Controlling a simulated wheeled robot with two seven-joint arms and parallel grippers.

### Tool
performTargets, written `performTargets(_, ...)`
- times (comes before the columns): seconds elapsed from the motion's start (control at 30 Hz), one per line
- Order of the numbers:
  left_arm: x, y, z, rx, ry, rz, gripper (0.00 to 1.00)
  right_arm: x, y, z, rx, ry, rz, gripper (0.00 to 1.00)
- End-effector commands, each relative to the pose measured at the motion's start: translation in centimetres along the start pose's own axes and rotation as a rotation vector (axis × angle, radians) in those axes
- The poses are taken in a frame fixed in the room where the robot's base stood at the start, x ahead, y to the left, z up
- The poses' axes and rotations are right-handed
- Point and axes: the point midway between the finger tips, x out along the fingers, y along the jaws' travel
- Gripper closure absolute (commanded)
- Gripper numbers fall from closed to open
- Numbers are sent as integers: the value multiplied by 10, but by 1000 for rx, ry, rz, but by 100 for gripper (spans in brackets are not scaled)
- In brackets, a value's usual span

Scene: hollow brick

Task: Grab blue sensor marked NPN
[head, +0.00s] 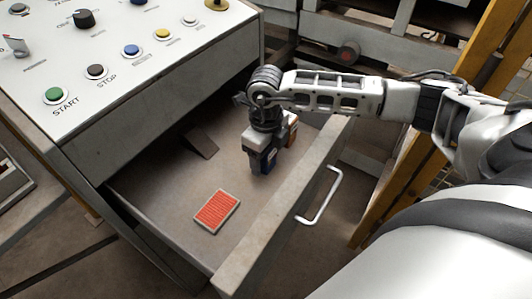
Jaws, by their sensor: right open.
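A dark blue block (262,161), which looks like the blue sensor, stands upright in the open drawer. Any NPN marking on it is too small to read. My right gripper (268,142) reaches in from the right and points down over the blue block. It is open, with its jaws at the block's upper part; I cannot tell whether they touch it. An orange-brown item (292,136) shows just right of the gripper, partly hidden. My left gripper is out of view.
The open drawer (150,190) also holds a red card-like box (216,211) and a dark wedge-shaped item (200,142). Its front wall has a white handle (322,197). A control panel (150,70) with several buttons overhangs the left. A yellow post (385,200) stands right.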

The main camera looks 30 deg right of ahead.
Motion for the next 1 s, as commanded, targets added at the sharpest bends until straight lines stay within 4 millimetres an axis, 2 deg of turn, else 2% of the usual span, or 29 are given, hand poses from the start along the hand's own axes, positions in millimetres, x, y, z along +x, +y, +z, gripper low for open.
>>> performTargets(0.2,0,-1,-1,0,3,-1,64,2,0,0,0,0,0,35)
performTargets(0.23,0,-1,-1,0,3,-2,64,2,0,0,0,0,0,37)
performTargets(0.4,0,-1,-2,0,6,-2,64,1,0,0,0,0,0,85)
performTargets(0.77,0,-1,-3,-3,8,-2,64,-5,0,1,-1,-3,-1,85)
performTargets(0.87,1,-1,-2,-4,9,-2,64,-20,0,1,-2,-5,-2,85)
performTargets(1.0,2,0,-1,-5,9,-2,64,-49,-1,1,-1,-6,-3,85)
